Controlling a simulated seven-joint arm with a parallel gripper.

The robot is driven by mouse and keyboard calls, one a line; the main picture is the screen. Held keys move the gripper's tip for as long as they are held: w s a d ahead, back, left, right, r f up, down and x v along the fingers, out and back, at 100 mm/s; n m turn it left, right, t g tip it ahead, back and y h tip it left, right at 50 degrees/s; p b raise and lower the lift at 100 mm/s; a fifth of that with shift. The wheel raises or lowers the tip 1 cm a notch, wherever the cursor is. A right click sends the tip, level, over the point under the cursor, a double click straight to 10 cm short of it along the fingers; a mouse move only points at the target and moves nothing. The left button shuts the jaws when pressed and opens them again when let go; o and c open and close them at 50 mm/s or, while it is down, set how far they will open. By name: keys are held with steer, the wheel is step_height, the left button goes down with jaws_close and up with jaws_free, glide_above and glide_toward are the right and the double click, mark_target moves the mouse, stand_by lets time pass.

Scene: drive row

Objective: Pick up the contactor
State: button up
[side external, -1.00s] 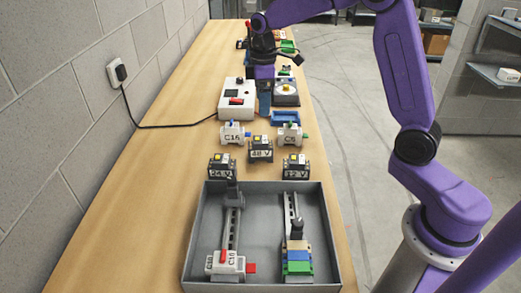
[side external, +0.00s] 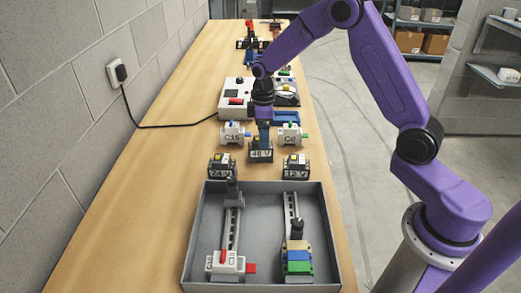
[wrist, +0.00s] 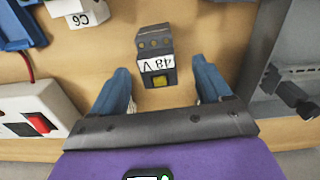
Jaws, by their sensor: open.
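The contactor is probably one of three dark blocks with white voltage labels. The "48 V" block (side external: 261,154) stands upright on the bench in the middle. The "24 V" block (side external: 222,166) is to its left and the "12 V" block (side external: 295,164) to its right, both nearer the tray. My gripper (side external: 263,140) is low, over or just behind the 48 V block. In the wrist view, its blue fingers are open and spread, with the 48 V block (wrist: 155,56) ahead between them, apart from both. The exact height gap cannot be told.
Breakers C16 (side external: 234,134) and C6 (side external: 289,136) flank my gripper. The grey tray (side external: 198,240) with two rails is in front. Behind stand a white box with a red switch (side external: 235,92) and a blue bin (side external: 287,118). A black cable runs to the wall socket.

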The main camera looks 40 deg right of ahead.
steer(key=shift+w+a+f, duration=0.1)
steer(key=shift+w+f, duration=0.1)
steer(key=shift+f, duration=1.15)
steer(key=shift+w+a+f, duration=0.1)
steer(key=shift+w+f, duration=0.05)
steer(key=shift+f, duration=1.2)
steer(key=c, duration=1.3)
